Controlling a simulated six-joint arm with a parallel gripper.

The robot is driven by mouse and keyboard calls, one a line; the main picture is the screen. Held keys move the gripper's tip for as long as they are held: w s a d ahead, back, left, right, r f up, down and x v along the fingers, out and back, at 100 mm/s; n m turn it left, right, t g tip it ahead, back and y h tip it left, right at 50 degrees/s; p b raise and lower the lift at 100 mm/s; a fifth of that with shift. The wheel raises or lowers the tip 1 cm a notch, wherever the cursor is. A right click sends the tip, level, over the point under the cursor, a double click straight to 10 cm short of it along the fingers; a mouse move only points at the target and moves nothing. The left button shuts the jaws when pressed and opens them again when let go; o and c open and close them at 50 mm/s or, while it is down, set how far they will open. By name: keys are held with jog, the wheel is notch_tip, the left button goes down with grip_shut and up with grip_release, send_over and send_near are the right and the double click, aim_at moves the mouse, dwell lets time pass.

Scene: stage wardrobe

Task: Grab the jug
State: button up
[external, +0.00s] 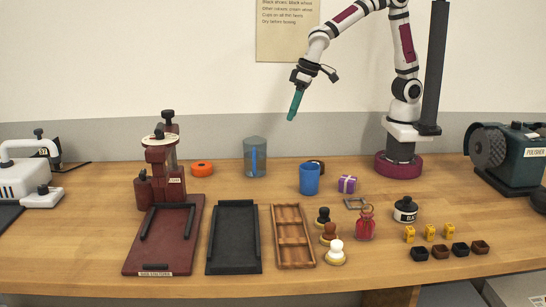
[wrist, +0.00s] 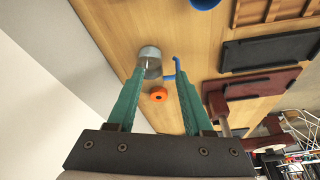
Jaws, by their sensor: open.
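The jug (external: 246,158), a clear grey-blue cylinder with a bright blue handle, stands upright at the back of the table, left of centre. In the wrist view the jug (wrist: 150,55) shows beyond the fingertips, with its blue handle to its right. My gripper (external: 292,117) hangs in the air above and to the right of the jug, fingers pointing down. In the wrist view my gripper (wrist: 161,73) has its two teal fingers apart with nothing held between them.
An orange roll (external: 202,169) lies left of the jug. A dark red press (external: 162,180) and several trays stand nearer the front left.

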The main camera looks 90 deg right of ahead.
send_near(255, 160)
jog(key=shift+n+t, duration=0.3)
jog(key=shift+t, duration=0.2)
jog(key=x, duration=0.3)
jog(key=s+x, duration=0.1)
jog(key=x, duration=0.7)
jog(key=shift+s+d+f, duration=0.2)
jog(key=shift+f, duration=0.1)
grip_shut()
